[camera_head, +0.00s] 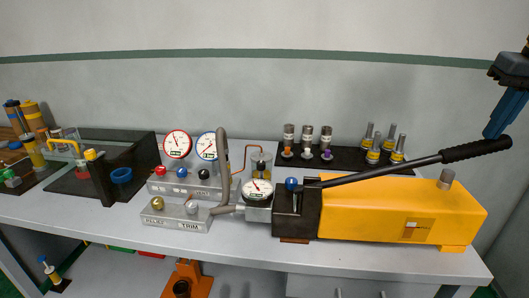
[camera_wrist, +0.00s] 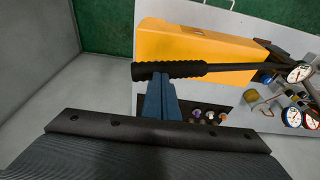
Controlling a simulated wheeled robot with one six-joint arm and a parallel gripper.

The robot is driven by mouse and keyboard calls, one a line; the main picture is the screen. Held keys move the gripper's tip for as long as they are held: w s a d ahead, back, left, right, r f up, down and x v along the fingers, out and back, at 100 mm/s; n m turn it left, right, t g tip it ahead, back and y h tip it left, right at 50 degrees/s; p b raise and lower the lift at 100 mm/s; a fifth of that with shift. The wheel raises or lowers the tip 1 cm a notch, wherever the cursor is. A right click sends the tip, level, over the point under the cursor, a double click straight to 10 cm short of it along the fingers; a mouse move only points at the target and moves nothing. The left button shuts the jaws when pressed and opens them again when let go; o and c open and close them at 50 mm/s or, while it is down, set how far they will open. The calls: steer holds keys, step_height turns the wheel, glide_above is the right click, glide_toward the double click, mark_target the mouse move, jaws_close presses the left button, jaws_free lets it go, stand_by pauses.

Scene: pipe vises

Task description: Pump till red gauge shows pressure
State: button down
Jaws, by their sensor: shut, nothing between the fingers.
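The yellow hand pump (camera_head: 395,212) lies on the bench at the right. Its black lever (camera_head: 400,168) slopes up to the right and ends in a ribbed grip (camera_head: 476,149). The lever also shows across the wrist view (camera_wrist: 200,69). The red-rimmed gauge (camera_head: 177,144) stands upright on the left manifold, and its needle is too small to read surely. My gripper (camera_head: 492,132) has its blue fingers shut, with nothing between them. The fingertips (camera_wrist: 158,78) are right at the grip near its outer end; I cannot tell whether they touch it.
A blue-rimmed gauge (camera_head: 207,146) stands beside the red one. A smaller gauge (camera_head: 257,190) sits at the pump's left end with a hose (camera_head: 222,165). Several fittings stand on a black mat (camera_head: 346,160) behind the lever. The wall is close behind the bench.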

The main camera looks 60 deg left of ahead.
mark_target(499, 141)
stand_by(0.3)
steer(key=shift+w+d+f+b, duration=0.2)
steer(key=shift+f+b, duration=0.2)
steer(key=shift+f, duration=0.5)
steer(key=shift+w+d+f+b, duration=0.2)
steer(key=shift+f+b, duration=0.15)
steer(key=shift+f, duration=0.55)
steer(key=shift+w+d+f+b, duration=0.15)
steer(key=shift+f+b, duration=0.25)
steer(key=shift+f, duration=0.65)
